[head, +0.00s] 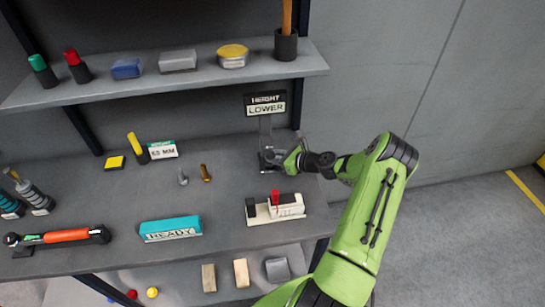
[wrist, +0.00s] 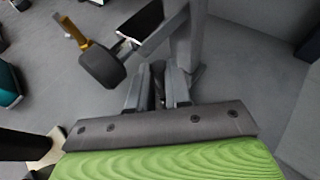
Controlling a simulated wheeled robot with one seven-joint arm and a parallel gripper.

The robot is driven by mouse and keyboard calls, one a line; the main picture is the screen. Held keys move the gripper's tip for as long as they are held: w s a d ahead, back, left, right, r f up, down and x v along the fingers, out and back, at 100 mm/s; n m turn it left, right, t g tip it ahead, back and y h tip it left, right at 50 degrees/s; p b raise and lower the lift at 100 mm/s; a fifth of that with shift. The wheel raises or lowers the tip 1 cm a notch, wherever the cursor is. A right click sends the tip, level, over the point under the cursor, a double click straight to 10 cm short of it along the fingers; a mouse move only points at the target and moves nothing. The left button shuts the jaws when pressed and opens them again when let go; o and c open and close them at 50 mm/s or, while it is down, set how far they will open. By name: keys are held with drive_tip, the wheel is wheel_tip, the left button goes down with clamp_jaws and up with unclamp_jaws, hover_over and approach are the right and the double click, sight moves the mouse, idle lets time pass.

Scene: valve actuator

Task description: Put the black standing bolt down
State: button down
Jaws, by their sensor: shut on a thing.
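My gripper (head: 272,158) reaches in from the right, low over the bench at the foot of the grey sign post. In the wrist view its two fingers (wrist: 158,88) are close together on a narrow dark piece, the black bolt (wrist: 158,82). Most of the bolt is hidden between the fingers. I cannot tell whether its lower end touches the bench. A silver bolt (head: 182,177) and a brass bolt (head: 206,173) stand upright on the bench, left of my gripper.
The HEIGHT LOWER sign (head: 266,105) stands right by my gripper. A white block fixture with a red peg (head: 275,205) sits in front. A teal READY block (head: 170,229) lies front left. The shelf (head: 210,80) overhangs the back. Bench between the bolts and my gripper is clear.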

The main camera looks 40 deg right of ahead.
drive_tip(key=shift+w+a+f, duration=0.1)
drive_tip(key=shift+w+f, duration=0.2)
drive_tip(key=shift+f, duration=0.05)
drive_tip(key=c, duration=1.4)
unclamp_jaws()
drive_tip(key=shift+w+a, duration=0.1)
drive_tip(key=shift+w, duration=0.05)
drive_tip(key=o, duration=0.3)
drive_tip(key=shift+o, duration=0.2)
drive_tip(key=shift+r, duration=0.3)
drive_tip(key=v, duration=1.2)
drive_tip(key=s+a+r+n+g+h, duration=0.1)
drive_tip(key=a+r+n+g, duration=0.4)
drive_tip(key=a+n, duration=0.45)
drive_tip(key=a+r+n+g, duration=0.3)
drive_tip(key=a+r+n, duration=0.45)
drive_tip(key=a, duration=0.25)
drive_tip(key=s+a+r+n+h, duration=0.1)
drive_tip(key=s+a+r+n, duration=0.3)
drive_tip(key=s+n, duration=0.3)
drive_tip(key=s+a+r+n+h, duration=0.2)
drive_tip(key=s+a+r+n, duration=0.2)
drive_tip(key=s+n, duration=0.4)
drive_tip(key=s+a, duration=0.1)
drive_tip(key=s, duration=0.2)
drive_tip(key=shift+s+r+t, duration=0.35)
drive_tip(key=shift+s+t, duration=0.05)
